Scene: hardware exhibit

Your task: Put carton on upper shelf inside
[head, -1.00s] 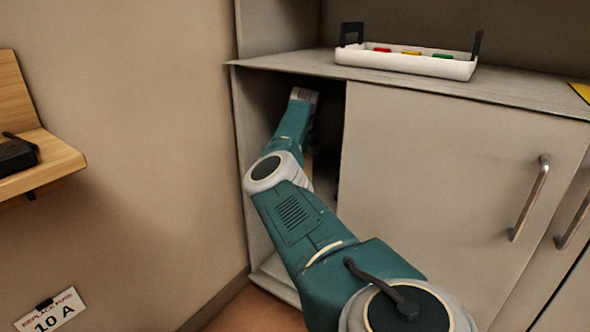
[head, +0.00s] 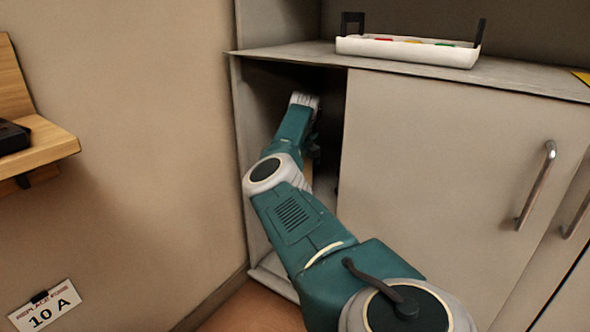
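One of my arms, which looks like the right one, rises from the lower right and reaches into the open left part of the grey cabinet (head: 440,150). Its wrist is deep in the dark interior. Only a little of the dark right gripper (head: 315,138) shows beside the wrist, and its fingers cannot be made out. A small tan patch (head: 308,168) shows behind the forearm; I cannot tell whether it is the carton or part of a shelf. No carton is clearly visible. The upper shelf inside is lost in shadow. My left gripper is not in view.
A white tray (head: 408,52) with dark upright handles and coloured pieces stands on the cabinet top. The panel with a metal handle (head: 536,186) borders the opening on the right. A plain wall is at left, with a wooden ledge (head: 45,145) and a "10 A" sign (head: 45,306).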

